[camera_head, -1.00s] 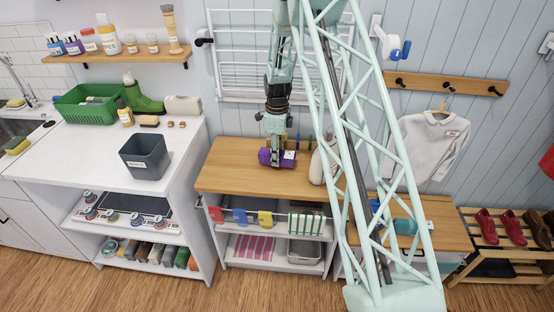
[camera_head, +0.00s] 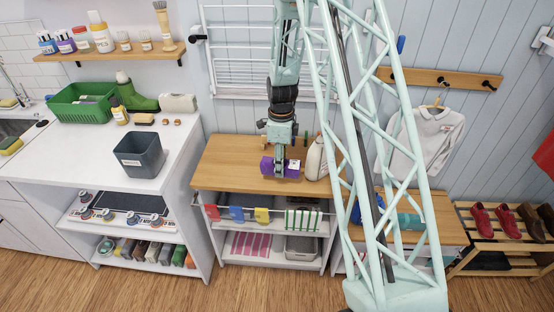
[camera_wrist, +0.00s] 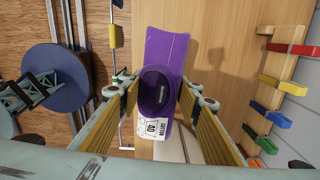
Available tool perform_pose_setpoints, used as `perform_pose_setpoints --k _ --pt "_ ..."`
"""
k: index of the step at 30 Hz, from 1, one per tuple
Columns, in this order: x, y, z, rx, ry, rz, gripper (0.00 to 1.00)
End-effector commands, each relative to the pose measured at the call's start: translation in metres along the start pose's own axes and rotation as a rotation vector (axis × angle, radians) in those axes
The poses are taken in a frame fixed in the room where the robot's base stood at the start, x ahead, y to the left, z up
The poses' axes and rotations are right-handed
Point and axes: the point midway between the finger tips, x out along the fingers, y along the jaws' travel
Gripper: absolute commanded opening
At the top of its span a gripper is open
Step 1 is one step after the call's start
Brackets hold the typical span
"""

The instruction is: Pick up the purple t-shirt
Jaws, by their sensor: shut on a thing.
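The purple t-shirt (camera_head: 267,167) is a compact folded bundle with a white label. It is at the wooden bench top, below my gripper (camera_head: 281,158). In the wrist view, the t-shirt (camera_wrist: 166,48) lies between the two yellow-padded fingers of my gripper (camera_wrist: 158,92). The fingers are shut on it, and its dark neck opening and white "cotton 40" tag face the camera. A shadow falls on the wood to its right. How far it is above the wood is hard to tell.
A white jug (camera_head: 316,158) stands close to the right of my gripper. Coloured pegs (camera_wrist: 284,83) sit on a wooden strip in the wrist view. Several cloths, including a yellow one (camera_head: 262,215), hang along the bench front. The bench top's left part (camera_head: 222,165) is clear.

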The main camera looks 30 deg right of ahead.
Motion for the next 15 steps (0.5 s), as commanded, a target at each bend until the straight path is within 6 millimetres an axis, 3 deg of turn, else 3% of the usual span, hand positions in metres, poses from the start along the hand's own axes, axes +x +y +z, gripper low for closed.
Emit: perform_pose_setpoints --k 6,15 --pt "-0.003 0.025 -0.013 0.0 0.0 0.0 0.19" --pt "-0.004 0.041 -0.021 0.0 0.0 0.0 0.19"
